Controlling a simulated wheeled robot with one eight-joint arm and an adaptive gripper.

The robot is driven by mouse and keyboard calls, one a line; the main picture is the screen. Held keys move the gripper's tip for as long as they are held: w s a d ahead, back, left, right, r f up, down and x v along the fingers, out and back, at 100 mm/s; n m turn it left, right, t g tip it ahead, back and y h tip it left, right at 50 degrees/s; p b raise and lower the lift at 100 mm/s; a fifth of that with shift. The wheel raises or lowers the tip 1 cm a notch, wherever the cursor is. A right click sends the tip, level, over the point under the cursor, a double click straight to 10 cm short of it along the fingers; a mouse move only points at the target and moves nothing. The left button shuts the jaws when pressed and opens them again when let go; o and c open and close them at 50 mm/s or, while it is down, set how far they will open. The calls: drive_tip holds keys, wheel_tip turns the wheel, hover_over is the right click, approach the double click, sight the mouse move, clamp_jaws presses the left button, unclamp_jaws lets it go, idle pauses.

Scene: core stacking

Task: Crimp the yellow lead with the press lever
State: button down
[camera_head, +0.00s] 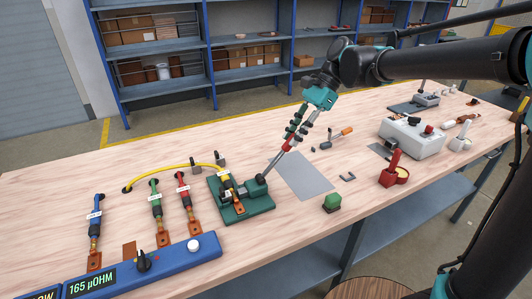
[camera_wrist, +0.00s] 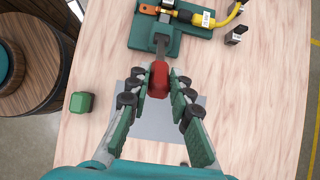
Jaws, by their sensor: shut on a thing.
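The green press (camera_head: 250,207) stands on the bench, with its lever (camera_head: 273,165) leaning up to the right. My gripper (camera_head: 291,141) is shut on the lever's red handle, which shows between the fingers in the wrist view (camera_wrist: 159,80). The yellow lead (camera_head: 180,166) arcs over from a hole in the bench, and its labelled end (camera_head: 226,185) lies at the press. In the wrist view the yellow lead (camera_wrist: 196,17) runs into the press (camera_wrist: 180,38), with a copper lug (camera_wrist: 149,10) at its far end. I cannot tell whether the lug is crimped.
A blue meter box (camera_head: 180,268) reading 165 µOHM stands front left, with blue, green and red leads behind it. A grey mat (camera_head: 305,178) lies bare beside the press.

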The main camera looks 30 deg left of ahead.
drive_tip(key=shift+w+d+f, duration=0.1)
drive_tip(key=shift+w, duration=0.05)
drive_tip(key=shift+w+d+f, duration=0.4)
drive_tip(key=shift+w+f, duration=0.1)
drive_tip(key=shift+f, duration=0.15)
drive_tip(key=shift+w+d+f, duration=0.35)
drive_tip(key=shift+w+f, duration=0.1)
drive_tip(key=shift+f, duration=0.2)
drive_tip(key=c, duration=1.3)
unclamp_jaws()
drive_tip(key=shift+f, duration=0.1)
drive_tip(key=v, duration=1.2)
